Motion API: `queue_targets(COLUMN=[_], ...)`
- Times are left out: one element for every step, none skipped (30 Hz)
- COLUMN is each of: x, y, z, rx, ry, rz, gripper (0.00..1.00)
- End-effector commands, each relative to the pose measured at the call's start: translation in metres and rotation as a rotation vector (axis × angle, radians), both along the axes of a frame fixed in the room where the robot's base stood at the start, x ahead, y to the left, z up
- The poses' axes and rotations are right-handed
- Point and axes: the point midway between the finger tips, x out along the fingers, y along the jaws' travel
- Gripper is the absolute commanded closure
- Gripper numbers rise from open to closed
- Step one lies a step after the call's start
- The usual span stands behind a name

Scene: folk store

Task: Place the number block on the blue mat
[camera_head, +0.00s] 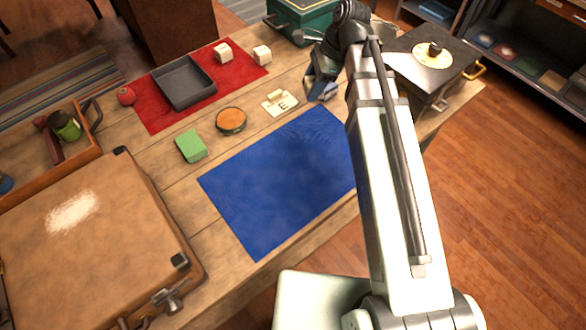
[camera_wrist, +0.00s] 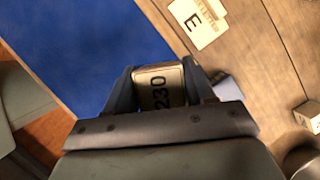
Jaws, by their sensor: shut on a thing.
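The number block (camera_wrist: 160,86), a pale piece marked "230", is between the fingers of my gripper (camera_wrist: 162,92) in the wrist view. My gripper is shut on it. In the head view my gripper (camera_head: 320,84) is beyond the upper right corner of the blue mat (camera_head: 278,185), over the wooden table; the block cannot be made out there. The mat lies flat and bare, its right edge partly hidden by my arm. In the wrist view the mat (camera_wrist: 95,50) fills the upper left, beside the held block. The block's height above the table cannot be told.
A cream piece marked "E" (camera_head: 281,103), an orange round item (camera_head: 231,121) and a green block (camera_head: 191,147) lie along the mat's far side. A grey tray (camera_head: 184,84) sits on a red mat (camera_head: 150,117). A brown case (camera_head: 110,240) stands left.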

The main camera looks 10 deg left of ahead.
Motion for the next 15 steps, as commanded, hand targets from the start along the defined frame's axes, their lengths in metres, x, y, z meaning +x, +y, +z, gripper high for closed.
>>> queue_targets(x=[-0.014,-0.019,-0.023,-0.026,-0.029,-0.028,-0.029,-0.029,-0.029,-0.029,-0.030,-0.030,-0.030,-0.030,-0.030], y=[-0.003,-0.004,-0.005,-0.006,-0.006,-0.006,-0.007,-0.007,-0.007,-0.007,-0.007,-0.007,-0.007,-0.007,-0.007], z=[-0.003,-0.004,-0.004,-0.005,-0.005,-0.004,-0.005,-0.006,-0.009,-0.011,-0.014,-0.019,-0.023,-0.028,-0.034], rx=[-0.002,-0.002,-0.003,-0.004,-0.005,-0.005,-0.005,-0.004,-0.004,-0.004,-0.004,-0.004,-0.004,-0.004,-0.004], ry=[0.005,0.008,0.012,0.014,0.018,0.022,0.023,0.023,0.022,0.022,0.021,0.021,0.020,0.020,0.022], rz=[0.014,0.024,0.039,0.050,0.069,0.087,0.097,0.105,0.111,0.114,0.116,0.117,0.117,0.118,0.117], gripper=[0.76,0.76,0.76,0.76,0.76,0.76,0.76,0.76,0.76,0.76,0.76,0.76,0.76,0.76,0.76])
